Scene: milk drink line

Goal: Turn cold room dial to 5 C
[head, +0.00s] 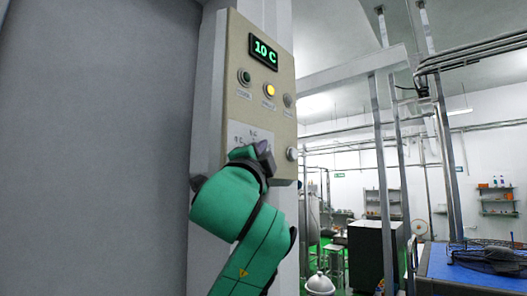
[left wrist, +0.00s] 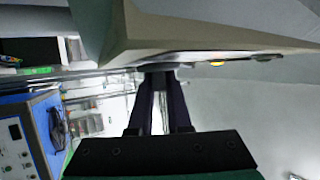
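The cold room control panel (head: 270,115) is a beige box on a grey post in the head view. Its display (head: 263,52) reads 10 C in green. The lower plate (head: 239,135) carries small markings, partly covered by my left gripper (head: 264,157). The dial is hidden behind that gripper in the head view. In the left wrist view the panel (left wrist: 200,35) shows nearly edge-on, and the two dark fingers of my left gripper (left wrist: 158,78) reach to its face with a narrow gap between them. I cannot tell whether they grip the dial. My right gripper is out of view.
The panel has a dark green button (head: 244,77), a lit yellow lamp (head: 269,90), a grey lamp (head: 288,100) and a side knob (head: 292,154). A grey wall (head: 90,150) fills the left. A blue-topped table (head: 470,272) stands far right.

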